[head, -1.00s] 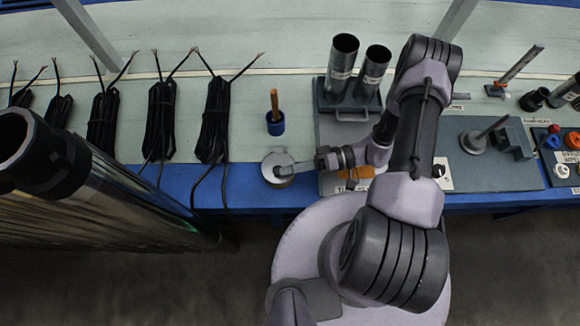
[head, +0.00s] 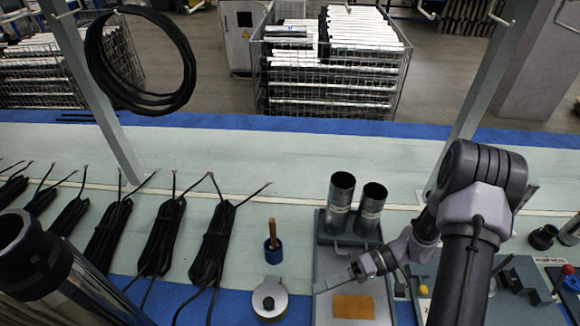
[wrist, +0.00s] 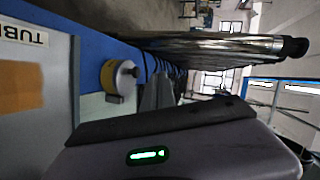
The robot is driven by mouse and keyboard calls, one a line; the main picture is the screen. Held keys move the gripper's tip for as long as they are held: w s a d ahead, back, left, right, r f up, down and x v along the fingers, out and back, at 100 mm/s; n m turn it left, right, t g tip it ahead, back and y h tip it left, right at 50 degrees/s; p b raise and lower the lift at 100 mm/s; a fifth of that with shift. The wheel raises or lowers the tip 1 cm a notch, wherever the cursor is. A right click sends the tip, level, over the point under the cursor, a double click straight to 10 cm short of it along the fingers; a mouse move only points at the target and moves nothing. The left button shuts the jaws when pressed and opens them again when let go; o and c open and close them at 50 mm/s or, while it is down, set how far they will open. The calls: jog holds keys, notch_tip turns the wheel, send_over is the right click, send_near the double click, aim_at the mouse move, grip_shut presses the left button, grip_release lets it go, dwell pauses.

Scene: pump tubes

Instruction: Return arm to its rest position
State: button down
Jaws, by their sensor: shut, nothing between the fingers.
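My arm (head: 465,240) reaches over the workbench from the right in the head view, bent at the elbow. My gripper (head: 328,286) is at its end, pointing left over the grey tray (head: 325,245). It is shut and empty. Two upright metal tubes (head: 341,200) stand at the back of the tray, just behind the gripper. An orange pad (head: 354,307) lies on the tray in front of it. A round silver disc with a dark centre (head: 270,299) is to the gripper's left, apart from it.
Black cable bundles (head: 213,243) lie to the left. A blue cup with a brown stick (head: 272,250) stands behind the disc. A large shiny tube (head: 70,280) leans at lower left. Fixtures crowd the right. A wire basket of tubes (head: 330,70) stands beyond the bench.

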jog(key=s+r+m+t+h, duration=0.2)
jog(key=r+m+t+h, duration=0.1)
jog(key=r, duration=0.6)
jog(key=s+r+m+t+h, duration=0.3)
jog(key=r+h, duration=0.2)
jog(key=r, duration=0.4)
jog(key=s+r+m+t+h, duration=0.3)
jog(key=r+h, duration=0.1)
jog(key=r, duration=0.5)
jog(key=shift+d+m, duration=0.15)
jog(key=shift+m, duration=0.15)
jog(key=shift+s, duration=0.1)
